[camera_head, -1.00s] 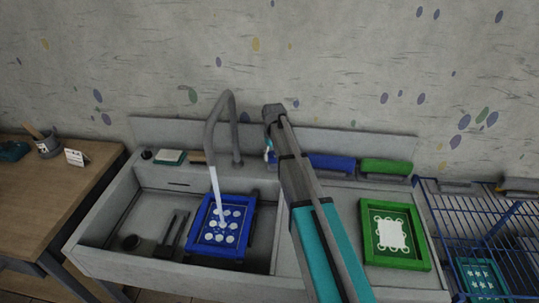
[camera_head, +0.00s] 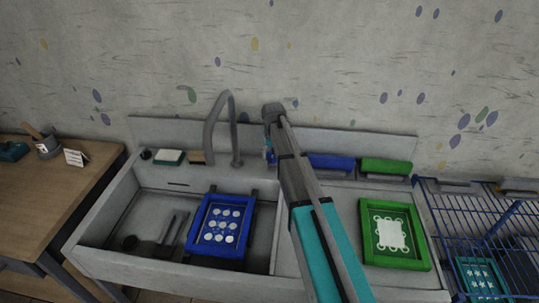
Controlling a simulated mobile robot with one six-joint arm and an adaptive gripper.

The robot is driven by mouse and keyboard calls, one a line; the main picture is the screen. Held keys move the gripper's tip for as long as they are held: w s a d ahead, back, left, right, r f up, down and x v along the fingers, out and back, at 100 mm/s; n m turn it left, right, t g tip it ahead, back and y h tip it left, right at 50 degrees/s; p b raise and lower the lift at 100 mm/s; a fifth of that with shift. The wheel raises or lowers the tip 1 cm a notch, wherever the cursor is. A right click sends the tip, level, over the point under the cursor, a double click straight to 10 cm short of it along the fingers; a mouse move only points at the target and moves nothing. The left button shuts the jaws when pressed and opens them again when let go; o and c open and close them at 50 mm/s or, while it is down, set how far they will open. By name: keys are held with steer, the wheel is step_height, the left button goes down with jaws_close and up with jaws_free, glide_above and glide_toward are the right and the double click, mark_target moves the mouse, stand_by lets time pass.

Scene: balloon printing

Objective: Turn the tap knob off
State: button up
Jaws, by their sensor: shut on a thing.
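The grey curved tap (camera_head: 217,122) stands at the back of the sink, and no water comes from its spout. My arm reaches over the counter to the right of the tap. My gripper (camera_head: 269,152) points down at its far end, beside the tap's base, and is shut on the tap knob. The knob and most of the fingers are hidden behind my arm; only a small blue and white part shows there. A blue frame with white dots (camera_head: 220,200) lies in the sink basin below the spout.
A green frame (camera_head: 366,235) lies on the counter at right. Blue (camera_head: 332,162) and green (camera_head: 386,166) blocks stand along the back ledge, with a soap-like block (camera_head: 169,157) at left. A blue wire rack (camera_head: 470,215) is at far right, a wooden table (camera_head: 50,205) at left.

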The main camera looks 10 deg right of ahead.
steer(key=shift+s, duration=0.15)
steer(key=o, duration=1)
steer(key=shift+n, duration=0.4)
steer(key=s, duration=1.9)
steer(key=s+a, duration=0.1)
steer(key=s, duration=0.8)
steer(key=shift+s, duration=0.3)
